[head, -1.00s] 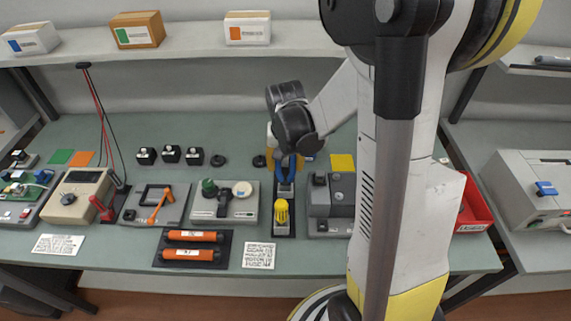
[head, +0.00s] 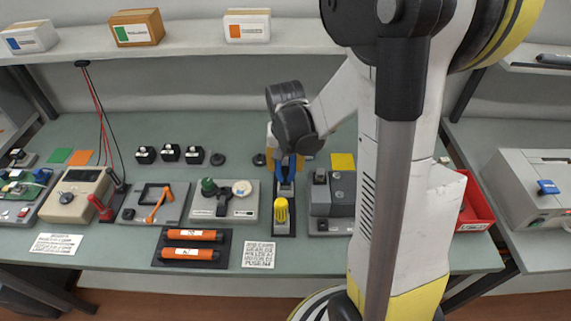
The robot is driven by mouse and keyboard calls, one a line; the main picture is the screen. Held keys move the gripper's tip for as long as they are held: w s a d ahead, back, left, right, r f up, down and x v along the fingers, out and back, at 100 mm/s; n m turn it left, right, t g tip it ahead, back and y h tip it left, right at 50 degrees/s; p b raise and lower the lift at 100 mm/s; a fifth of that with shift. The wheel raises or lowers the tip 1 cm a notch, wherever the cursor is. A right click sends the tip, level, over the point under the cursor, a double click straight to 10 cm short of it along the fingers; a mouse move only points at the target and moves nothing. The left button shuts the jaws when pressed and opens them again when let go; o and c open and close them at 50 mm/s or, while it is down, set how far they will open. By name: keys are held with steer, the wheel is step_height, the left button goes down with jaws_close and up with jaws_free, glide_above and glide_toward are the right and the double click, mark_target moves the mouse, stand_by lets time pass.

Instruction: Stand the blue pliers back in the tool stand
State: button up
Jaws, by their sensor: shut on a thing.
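The blue pliers (head: 285,172) stand roughly upright at the tool stand (head: 284,221), a dark narrow base in the middle of the bench. Their lower end meets the stand's rear holder; whether it is fully seated I cannot tell. A yellow-handled tool (head: 281,210) stands in the front part of the same stand. My gripper (head: 285,156) is above the stand, pointing down, shut on the pliers at their upper part. Its fingertips are small and partly hidden by my wrist.
A grey block fixture (head: 333,200) stands close to the right of the stand. A grey fixture with a green knob (head: 222,203) stands to the left. Two orange rollers (head: 192,244) lie on a dark mat at front left. A red bin (head: 474,205) is at right.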

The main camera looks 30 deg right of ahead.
steer(key=shift+f+b, duration=0.35)
steer(key=shift+f, duration=0.1)
steer(key=o, duration=1.4)
steer(key=shift+o, duration=0.2)
step_height(320, 180, up, 12)
steer(key=s+a, duration=0.1)
steer(key=shift+s, duration=0.25)
steer(key=s+a+r+n+t+y+b, duration=0.1)
steer(key=s+a+r+n+t+b, duration=0.1)
steer(key=s+a+n+t, duration=0.3)
steer(key=s+a+n, duration=0.1)
steer(key=s+a, duration=0.3)
steer(key=a, duration=0.3)
steer(key=shift+s+a+n+t, duration=0.35)
steer(key=shift+a+n+t, duration=0.05)
